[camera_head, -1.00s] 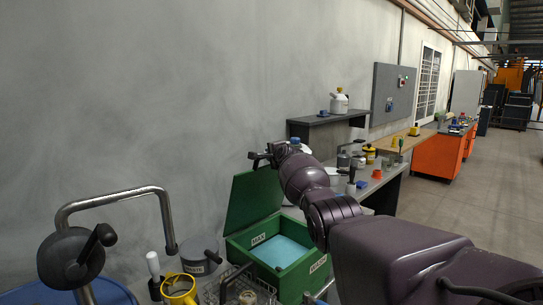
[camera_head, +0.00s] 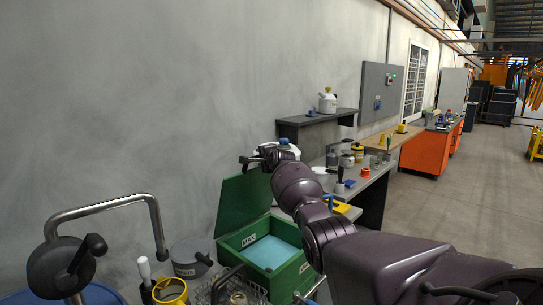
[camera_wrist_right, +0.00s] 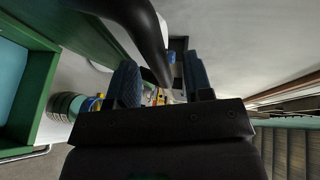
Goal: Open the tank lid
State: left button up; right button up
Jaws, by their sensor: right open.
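The green tank (camera_head: 300,276) stands below the middle of the head view with light blue contents (camera_head: 269,252) showing inside. Its green lid (camera_head: 243,203) is raised and stands steeply up at the back. My right gripper (camera_head: 257,159) is at the lid's top edge. In the right wrist view my right gripper (camera_wrist_right: 160,88) has its two dark blue fingers apart. A black curved bar (camera_wrist_right: 146,30), perhaps the lid's handle, runs down toward the space between them; I cannot tell if it touches them. The tank's green wall (camera_wrist_right: 40,95) shows at the left there. My left gripper is not in view.
Left of the tank are a grey pot (camera_head: 190,259), a yellow cup (camera_head: 170,291) and a wire basket (camera_head: 209,293). A bent metal pipe (camera_head: 105,205) rises farther left. A bench with several items and a wall shelf (camera_head: 316,118) lie behind my arm. Open floor is at right.

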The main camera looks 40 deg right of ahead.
jog(key=v, duration=0.8)
jog(key=shift+s, duration=0.2)
dwell(0.8)
